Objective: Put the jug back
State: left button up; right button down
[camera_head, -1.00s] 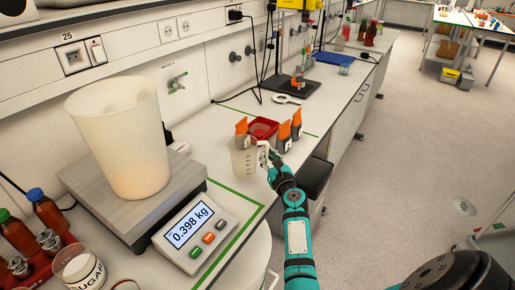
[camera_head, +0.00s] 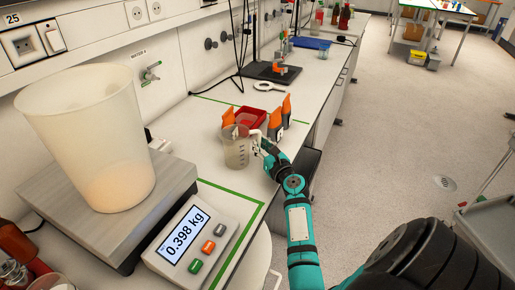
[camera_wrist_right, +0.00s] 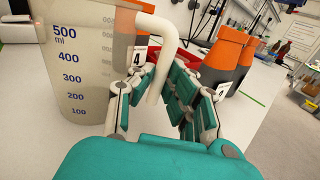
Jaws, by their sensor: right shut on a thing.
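The jug (camera_head: 236,150) is a clear measuring jug with a pale handle. It is upright at the bench, in front of a red tray (camera_head: 251,117). In the right wrist view the jug (camera_wrist_right: 82,65) fills the upper left, with blue volume marks up to 500 ml and no clear contents. My right gripper (camera_head: 259,146) is at the jug's handle, on its right side. In the right wrist view the fingers (camera_wrist_right: 155,100) are shut around the lower part of the handle. I cannot tell whether the jug's base touches the bench. My left gripper is not in view.
Orange-topped containers (camera_head: 281,118) stand close behind and right of the jug. A scale (camera_head: 190,242) reading 0.398 kg carries a large translucent beaker (camera_head: 88,140) at left. Green tape (camera_head: 240,235) marks the bench. A black-based stand (camera_head: 275,72) is farther back.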

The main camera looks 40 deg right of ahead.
jog(key=shift+s+d, duration=0.2)
jog(key=shift+s, duration=0.05)
jog(key=shift+s+d, duration=0.15)
jog(key=shift+s, duration=0.05)
jog(key=c, duration=1.5)
grip_release()
jog(key=shift+w+f, duration=0.1)
jog(key=shift+o, duration=0.7)
jog(key=shift+w+a, duration=0.1)
jog(key=shift+a, duration=0.1)
jog(key=shift+s+r, duration=0.2)
jog(key=shift+s, duration=0.05)
jog(key=v, duration=1)
jog(key=shift+s+a+b, duration=0.1)
jog(key=shift+s+b, duration=0.2)
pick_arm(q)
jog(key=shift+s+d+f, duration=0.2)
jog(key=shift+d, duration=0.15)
pick_arm(e)
jog(key=shift+s+a, duration=0.1)
jog(key=shift+s, duration=0.4)
